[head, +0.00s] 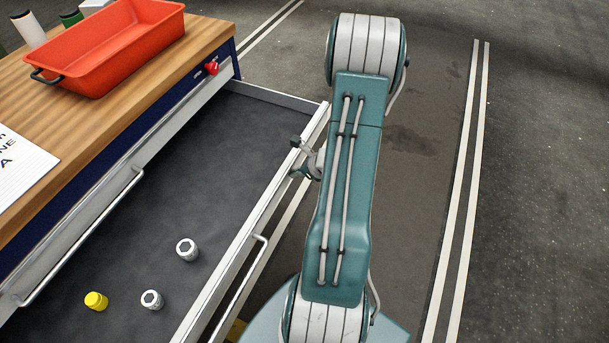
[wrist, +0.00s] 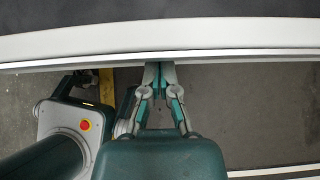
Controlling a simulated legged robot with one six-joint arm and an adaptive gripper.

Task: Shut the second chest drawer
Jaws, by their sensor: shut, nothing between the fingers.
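The open chest drawer (head: 300,160) is pulled far out below a shut upper drawer (head: 110,210), and its dark lined floor shows. Its pale front spans the wrist view (wrist: 230,38). Its bar handle (head: 240,290) is on the outer face. My gripper (head: 306,160) is at the drawer's front, toward its far end, partly hidden by my arm. In the wrist view, my gripper (wrist: 158,70) has its fingers together and empty, with the tips at the outer face of the front. I cannot tell whether they touch it.
In the drawer stand two silver sockets (head: 187,249) (head: 151,299) and a yellow one (head: 96,301). The wooden chest top (head: 80,130) bears a red tray (head: 115,45) and a paper sheet (head: 25,170). Bare floor (head: 530,200) lies to the right.

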